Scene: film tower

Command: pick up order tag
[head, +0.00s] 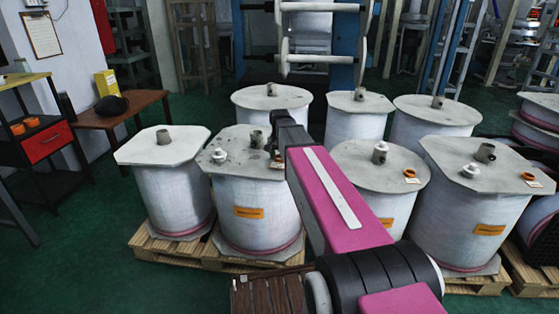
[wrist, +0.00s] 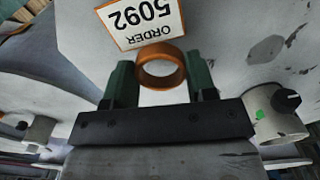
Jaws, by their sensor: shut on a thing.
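The order tag (wrist: 152,18) is a white card with an orange edge reading "ORDER 5092", upside down in the wrist view. An orange ring (wrist: 161,84) adjoins its lower edge. My gripper (wrist: 161,68) has its two green fingers at either side of the ring, shut on it. The tag appears to be at the pale lid of a drum; I cannot tell whether it touches the lid. In the head view my gripper (head: 277,153) is low over the lid of the front drum (head: 250,205), and largely hides the tag.
A grey knob (head: 256,139) and a white cap (head: 219,155) stand on the same lid. Other drums (head: 165,185) crowd around on wooden pallets (head: 160,248). Another orange ring with a card (head: 411,181) lies on the drum lid to the right. Green floor is free at the left.

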